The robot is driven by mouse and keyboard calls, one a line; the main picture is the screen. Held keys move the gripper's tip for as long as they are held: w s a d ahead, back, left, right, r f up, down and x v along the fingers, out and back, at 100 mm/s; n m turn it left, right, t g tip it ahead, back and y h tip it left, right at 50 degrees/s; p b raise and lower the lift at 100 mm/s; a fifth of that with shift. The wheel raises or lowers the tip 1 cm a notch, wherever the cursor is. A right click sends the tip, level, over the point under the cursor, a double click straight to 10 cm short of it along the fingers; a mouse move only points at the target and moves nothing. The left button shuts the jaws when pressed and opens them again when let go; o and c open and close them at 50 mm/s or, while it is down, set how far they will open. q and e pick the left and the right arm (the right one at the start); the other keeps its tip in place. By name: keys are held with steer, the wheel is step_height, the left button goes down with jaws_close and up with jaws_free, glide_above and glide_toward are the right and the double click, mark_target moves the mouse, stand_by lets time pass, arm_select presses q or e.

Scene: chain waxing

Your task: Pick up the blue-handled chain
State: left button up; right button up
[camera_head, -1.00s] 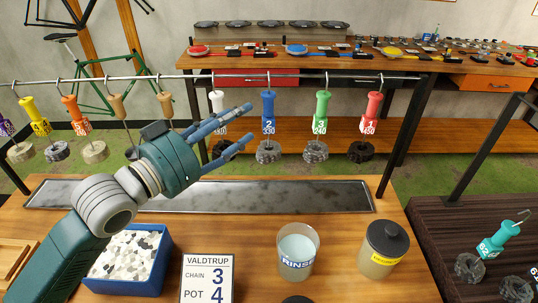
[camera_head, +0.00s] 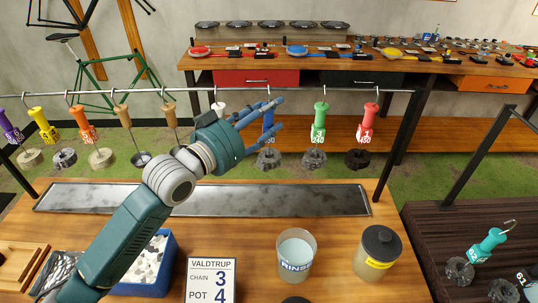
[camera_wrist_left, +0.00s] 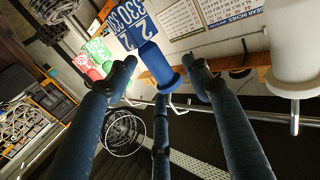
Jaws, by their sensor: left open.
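The blue-handled chain hangs from the rail, its blue handle (camera_head: 268,118) numbered 2 and its coiled chain (camera_head: 268,159) below. My left gripper (camera_head: 279,112) is open at the handle, with fingers above and below it in the head view. In the left wrist view the blue handle (camera_wrist_left: 155,62) with its number tag stands between the spread fingertips. The fingers partly hide the handle in the head view, and I cannot tell whether they touch it. My right gripper is not in view.
The rail (camera_head: 300,91) also bears a green (camera_head: 319,115) and a red handle (camera_head: 367,118) to the right. A white handle (camera_wrist_left: 295,45) hangs close by. Below stand a long metal tray (camera_head: 340,200), a rinse jar (camera_head: 297,250) and a lidded jar (camera_head: 378,250).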

arm_select(q)
jaws_close()
steer(key=shift+r, duration=0.15)
steer(key=shift+r, duration=0.15)
steer(key=r+b+v, duration=0.1)
steer(key=b+v, duration=0.5)
steer(key=v, duration=1.2)
steer(key=shift+s+b, duration=0.15)
steer(key=shift+b, duration=0.25)
